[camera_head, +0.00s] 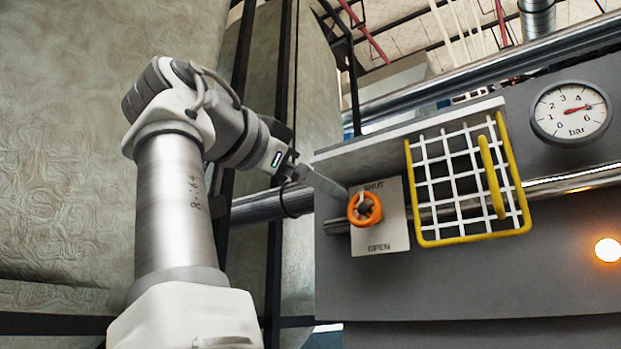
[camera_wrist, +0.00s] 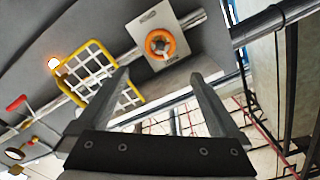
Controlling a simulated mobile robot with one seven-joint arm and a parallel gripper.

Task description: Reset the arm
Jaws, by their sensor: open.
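My arm rises at the left of the head view and reaches right toward the grey press panel. My gripper (camera_head: 330,186) ends close to the orange valve wheel (camera_head: 365,209) there; whether it touches cannot be told from that view. In the wrist view my gripper (camera_wrist: 158,85) is open, its two fingers spread with nothing between them. The orange wheel (camera_wrist: 160,43) shows beyond the fingertips, apart from them. It sits on a pale plate (camera_head: 393,228) marked SHUT above and OPEN below.
A white grid guard (camera_head: 455,165) with a yellow frame and handle is right of the wheel. A pressure gauge (camera_head: 571,113) and a lit orange lamp (camera_head: 608,250) are farther right. A ledge (camera_head: 400,135) juts out above the wheel. A metal pipe (camera_head: 255,207) runs behind my arm.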

